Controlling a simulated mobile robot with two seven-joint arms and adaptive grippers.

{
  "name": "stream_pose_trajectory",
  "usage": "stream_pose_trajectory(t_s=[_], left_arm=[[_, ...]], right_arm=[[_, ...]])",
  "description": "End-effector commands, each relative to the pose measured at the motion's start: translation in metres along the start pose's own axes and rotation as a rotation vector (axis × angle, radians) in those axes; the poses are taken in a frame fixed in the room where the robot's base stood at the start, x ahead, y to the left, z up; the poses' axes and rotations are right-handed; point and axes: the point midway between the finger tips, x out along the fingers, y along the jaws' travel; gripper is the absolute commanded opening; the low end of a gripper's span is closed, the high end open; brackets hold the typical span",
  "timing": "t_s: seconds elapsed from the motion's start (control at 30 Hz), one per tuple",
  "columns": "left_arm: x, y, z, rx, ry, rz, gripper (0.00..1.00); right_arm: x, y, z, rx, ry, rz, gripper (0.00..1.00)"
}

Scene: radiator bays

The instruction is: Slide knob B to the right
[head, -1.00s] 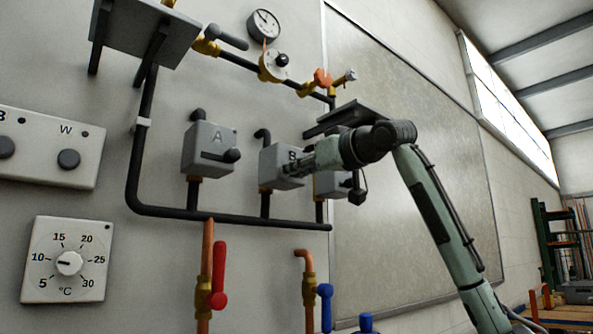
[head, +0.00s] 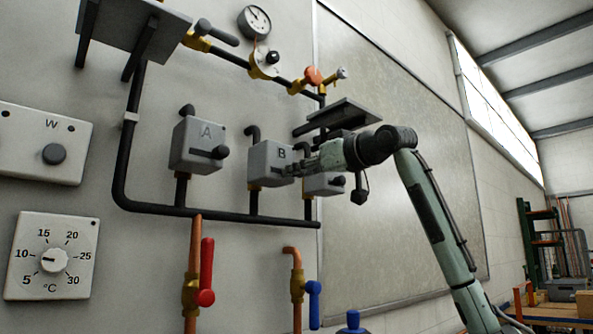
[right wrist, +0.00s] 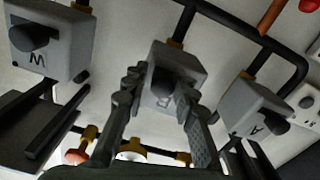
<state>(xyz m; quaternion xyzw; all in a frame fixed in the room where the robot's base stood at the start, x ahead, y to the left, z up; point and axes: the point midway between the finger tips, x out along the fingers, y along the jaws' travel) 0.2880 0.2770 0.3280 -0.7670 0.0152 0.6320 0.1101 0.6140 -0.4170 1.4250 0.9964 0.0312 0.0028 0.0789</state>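Box B (head: 262,172) is a grey box on the wall pipe, between box A and a third box. In the right wrist view box B (right wrist: 190,62) appears upside down, with its dark knob (right wrist: 164,84) on the front face. My right gripper (head: 291,170) is at the front of box B, at its right side. In the right wrist view the fingers (right wrist: 162,88) stand apart, one on each side of the knob. I cannot tell whether either touches it. In the head view the gripper hides knob B. My left gripper is not in view.
Box A (head: 197,145) with its dark knob (head: 220,152) is to the left. The third box (head: 318,186), marked W in the right wrist view (right wrist: 60,45), sits close to the right, below my gripper. A dark pipe (head: 225,216) runs underneath.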

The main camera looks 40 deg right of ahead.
Motion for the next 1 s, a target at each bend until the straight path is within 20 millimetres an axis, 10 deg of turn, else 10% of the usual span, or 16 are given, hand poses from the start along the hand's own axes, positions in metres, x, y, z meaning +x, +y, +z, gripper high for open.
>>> stream_pose_trajectory(t_s=[0.47, 1.0], left_arm=[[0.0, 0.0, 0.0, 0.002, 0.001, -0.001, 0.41], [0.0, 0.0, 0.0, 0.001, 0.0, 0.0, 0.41]], right_arm=[[-0.004, 0.0, 0.0, 0.001, 0.0, 0.0, 0.43], [-0.103, 0.001, -0.001, 0.0, 0.002, 0.002, 0.43]])
